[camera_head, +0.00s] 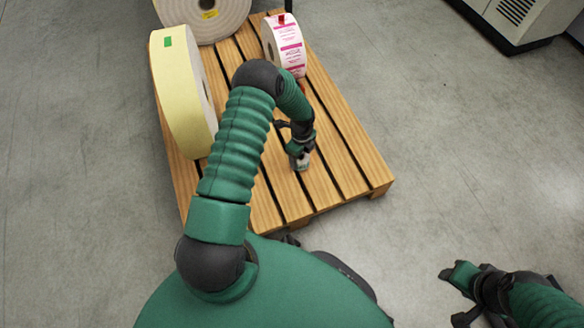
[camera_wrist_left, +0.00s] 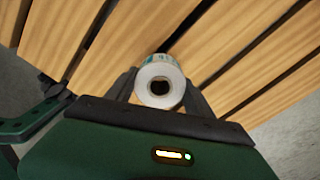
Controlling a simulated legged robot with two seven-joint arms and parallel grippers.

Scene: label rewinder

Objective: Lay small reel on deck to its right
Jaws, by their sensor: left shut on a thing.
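The small reel (camera_head: 301,163) is white with a green-marked side and sits between the fingers of my left gripper (camera_head: 297,152), over the near part of the wooden pallet deck (camera_head: 342,152). In the left wrist view the reel (camera_wrist_left: 160,84) shows its round white end and dark core hole, with a finger (camera_wrist_left: 122,84) on each side of it. Whether it touches the slats cannot be told. My right gripper (camera_head: 462,297) is at the lower right over the floor, apart from the pallet, its fingers spread and nothing seen between them.
A large yellow reel (camera_head: 178,95) stands on the pallet's left side. A big white reel (camera_head: 205,18) is at the back left and a pink-and-white label reel (camera_head: 286,45) at the back. The right slats are clear. A grey cabinet (camera_head: 510,18) stands beyond.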

